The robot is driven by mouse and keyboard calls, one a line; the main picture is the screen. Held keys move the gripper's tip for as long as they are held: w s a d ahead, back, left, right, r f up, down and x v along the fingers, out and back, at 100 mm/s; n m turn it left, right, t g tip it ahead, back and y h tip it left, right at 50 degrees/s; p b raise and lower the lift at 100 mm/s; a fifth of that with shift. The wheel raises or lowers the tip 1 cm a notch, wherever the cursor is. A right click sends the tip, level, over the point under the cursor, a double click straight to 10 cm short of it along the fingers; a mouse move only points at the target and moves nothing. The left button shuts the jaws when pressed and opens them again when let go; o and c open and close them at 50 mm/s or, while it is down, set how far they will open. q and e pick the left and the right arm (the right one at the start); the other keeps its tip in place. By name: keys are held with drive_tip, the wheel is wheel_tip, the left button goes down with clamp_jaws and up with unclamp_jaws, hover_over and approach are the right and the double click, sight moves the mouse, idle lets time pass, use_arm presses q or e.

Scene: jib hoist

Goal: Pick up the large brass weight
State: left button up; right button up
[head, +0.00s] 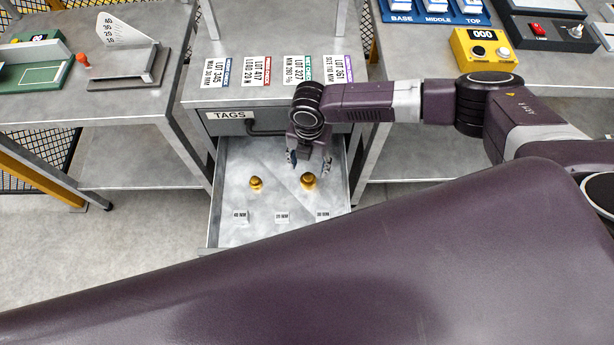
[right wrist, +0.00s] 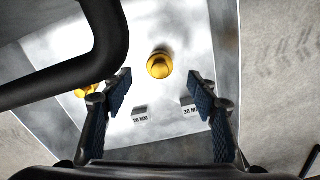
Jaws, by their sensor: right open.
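Two brass weights stand in the open drawer (head: 233,165). The larger brass weight (head: 308,181) is on the right, and the smaller brass weight (head: 255,183) is to its left. My right gripper (head: 310,166) is open and empty, above the drawer and close over the larger weight. In the right wrist view the larger weight (right wrist: 160,65) shows ahead, between and beyond the open fingertips (right wrist: 160,88), apart from both. The smaller weight (right wrist: 86,90) is partly hidden there behind the left finger and the dark bar. My left gripper is not in view.
The dark drawer handle (right wrist: 100,45) crosses the right wrist view at upper left. Lot cards (head: 262,70) lie on the cabinet top. Benches with instruments stand on both sides. My own arm covers the lower right.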

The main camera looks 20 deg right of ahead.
sight(308, 176)
drive_tip(key=f, duration=0.7)
drive_tip(key=shift+s+a+p, duration=0.1)
drive_tip(key=shift+s+p, duration=0.15)
drive_tip(key=shift+p, duration=0.05)
drive_tip(key=shift+r, duration=0.1)
drive_tip(key=shift+w, duration=0.1)
clamp_jaws()
